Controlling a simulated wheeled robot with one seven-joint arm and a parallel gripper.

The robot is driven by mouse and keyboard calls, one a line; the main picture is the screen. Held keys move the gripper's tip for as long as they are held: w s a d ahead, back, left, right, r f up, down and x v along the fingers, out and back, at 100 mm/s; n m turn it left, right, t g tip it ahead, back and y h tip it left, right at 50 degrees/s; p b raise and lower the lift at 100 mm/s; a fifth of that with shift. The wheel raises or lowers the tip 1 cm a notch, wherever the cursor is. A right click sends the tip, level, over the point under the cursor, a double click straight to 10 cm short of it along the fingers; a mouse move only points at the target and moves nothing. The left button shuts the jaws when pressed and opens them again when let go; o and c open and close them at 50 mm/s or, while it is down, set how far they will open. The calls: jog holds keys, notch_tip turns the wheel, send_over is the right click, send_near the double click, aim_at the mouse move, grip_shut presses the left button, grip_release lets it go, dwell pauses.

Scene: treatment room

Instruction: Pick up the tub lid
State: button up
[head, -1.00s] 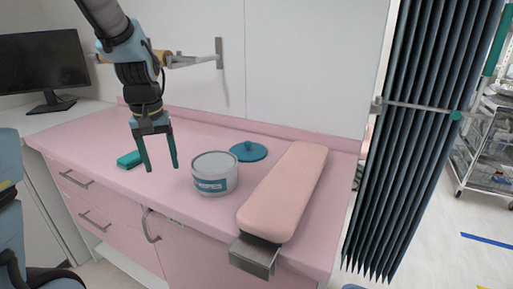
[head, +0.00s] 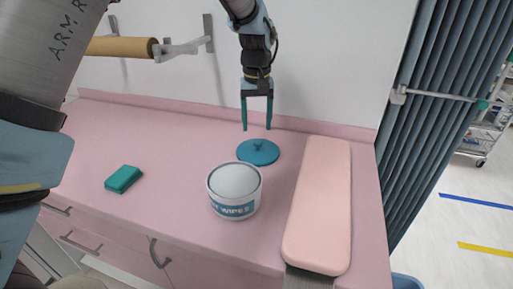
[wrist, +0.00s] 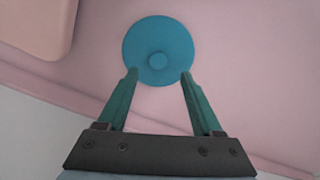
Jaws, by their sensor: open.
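The tub lid (head: 258,152) is a round teal-blue disc with a small knob on top. It lies flat on the pink counter behind the tub, and it also shows in the wrist view (wrist: 157,38). My gripper (head: 257,128) is open and empty, its two teal fingers pointing down above the lid's far side. In the wrist view the fingertips (wrist: 159,73) overlap the lid's near edge, with the knob centred beyond the gap. The white wipes tub (head: 234,191) stands upright in front of the lid, its top filled with pale material.
A pink padded armrest (head: 319,205) lies right of the tub and lid. A green block (head: 123,179) is at the left on the counter (head: 165,155). A wall rail with a brown roll (head: 122,47) is behind. A dark curtain (head: 445,110) hangs at right.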

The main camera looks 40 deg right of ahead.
aim_at(258, 141)
jog(key=shift+s+d+f+p, duration=0.1)
jog(key=shift+f+p, duration=0.55)
jog(key=shift+f, duration=0.8)
jog(key=shift+d+f+p, duration=0.1)
jog(key=shift+f+p, duration=0.55)
jog(key=shift+f, duration=0.75)
grip_shut()
